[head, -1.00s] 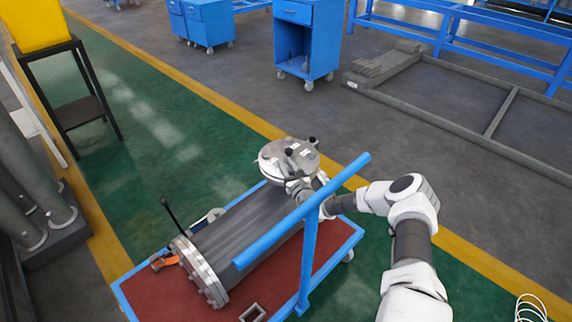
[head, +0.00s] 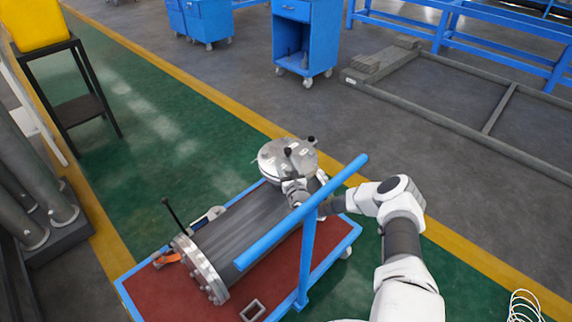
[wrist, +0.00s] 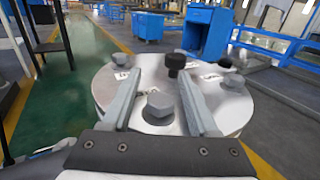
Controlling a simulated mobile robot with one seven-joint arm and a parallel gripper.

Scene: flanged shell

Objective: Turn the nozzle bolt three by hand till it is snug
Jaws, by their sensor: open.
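My gripper (wrist: 161,80) is open and empty in the wrist view, its two grey fingers reaching over a round metal cover (wrist: 104,88). A grey hex bolt head (wrist: 159,104) shows between the fingers, apart from both. More bolts stand around the cover: a left one (wrist: 121,60), a dark one (wrist: 175,62) at the far side, and a right one (wrist: 233,82). Small white labels lie beside some bolts, too blurred to read, so I cannot tell which is bolt three. In the head view my gripper (head: 296,190) is at the near edge of the cover (head: 272,160).
The cover sits at the end of a grey flanged shell (head: 236,232) on a red-topped blue cart (head: 290,262). The cart's blue handle bar (head: 330,188) crosses close to my arm. A blue cabinet (head: 306,40) stands farther back on open floor.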

